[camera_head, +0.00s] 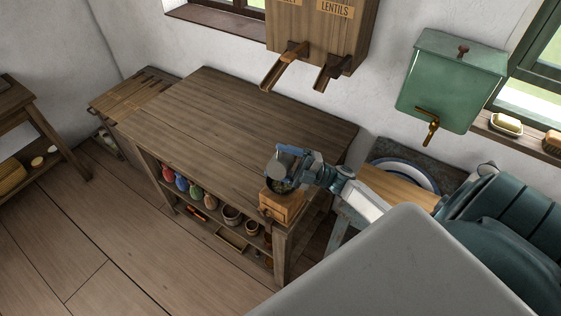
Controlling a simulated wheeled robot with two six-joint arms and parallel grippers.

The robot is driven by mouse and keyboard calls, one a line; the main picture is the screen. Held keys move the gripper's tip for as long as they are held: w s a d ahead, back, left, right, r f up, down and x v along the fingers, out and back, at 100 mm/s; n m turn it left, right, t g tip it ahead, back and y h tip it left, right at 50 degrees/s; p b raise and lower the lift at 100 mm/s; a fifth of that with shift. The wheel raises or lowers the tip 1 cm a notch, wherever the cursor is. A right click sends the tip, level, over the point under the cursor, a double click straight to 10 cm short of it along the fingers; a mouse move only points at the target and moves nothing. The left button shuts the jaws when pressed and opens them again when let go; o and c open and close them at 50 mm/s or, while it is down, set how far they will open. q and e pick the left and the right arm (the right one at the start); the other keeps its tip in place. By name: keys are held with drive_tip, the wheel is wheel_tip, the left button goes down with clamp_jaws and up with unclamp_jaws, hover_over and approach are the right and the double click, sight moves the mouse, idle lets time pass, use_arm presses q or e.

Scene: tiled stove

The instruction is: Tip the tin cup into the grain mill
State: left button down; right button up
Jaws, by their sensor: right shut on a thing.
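My right gripper (290,160) reaches in from the right and is shut on a grey metal tin cup (283,163). The cup is tilted over the wooden grain mill (285,205) and sits directly above its top. Dark or greenish contents show in the mill's open top just below the cup. The cup's inside is hidden from this view. The mill stands at the front right corner of the wooden table (230,115). My left gripper is not in view.
The rest of the tabletop is bare. A shelf below holds colored jars (181,183) and bowls (232,215). A wall dispenser labelled lentils (335,10) hangs behind the table. A green water tank (450,85) hangs at right, above a basin (405,170).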

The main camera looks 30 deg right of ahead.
sight(276, 176)
drive_tip(key=shift+f+b, duration=0.2)
drive_tip(key=shift+b, duration=0.45)
drive_tip(key=a+n+g+b, duration=0.1)
drive_tip(key=n+b, duration=0.1)
drive_tip(key=n, duration=0.2)
drive_tip(key=s+a+f+n+g+h+b, duration=0.1)
drive_tip(key=n+g+b, duration=0.1)
drive_tip(key=n+b, duration=0.1)
drive_tip(key=s+f+n+g+b, duration=0.1)
drive_tip(key=n+g+b, duration=0.1)
drive_tip(key=n, duration=0.3)
drive_tip(key=shift+a+h+b, duration=0.3)
drive_tip(key=shift+a+b, duration=0.1)
drive_tip(key=shift+b, duration=0.25)
drive_tip(key=shift+n+b, duration=0.4)
drive_tip(key=n+h+p, duration=0.2)
drive_tip(key=n+p, duration=0.1)
drive_tip(key=n+h+p, duration=0.1)
drive_tip(key=shift+r+n+g+p, duration=0.25)
drive_tip(key=shift+n+g+p, duration=0.05)
drive_tip(key=shift+p, duration=0.1)
drive_tip(key=shift+w+d+f+n+h+p, duration=0.1)
drive_tip(key=shift+d+f+n+h+p, duration=0.05)
drive_tip(key=shift+f+n+h+p, duration=0.55)
drive_tip(key=shift+w+d+f+n+h, duration=0.2)
drive_tip(key=shift+f+n+h, duration=0.1)
drive_tip(key=shift+n, duration=0.4)
drive_tip(key=shift+r, duration=0.1)
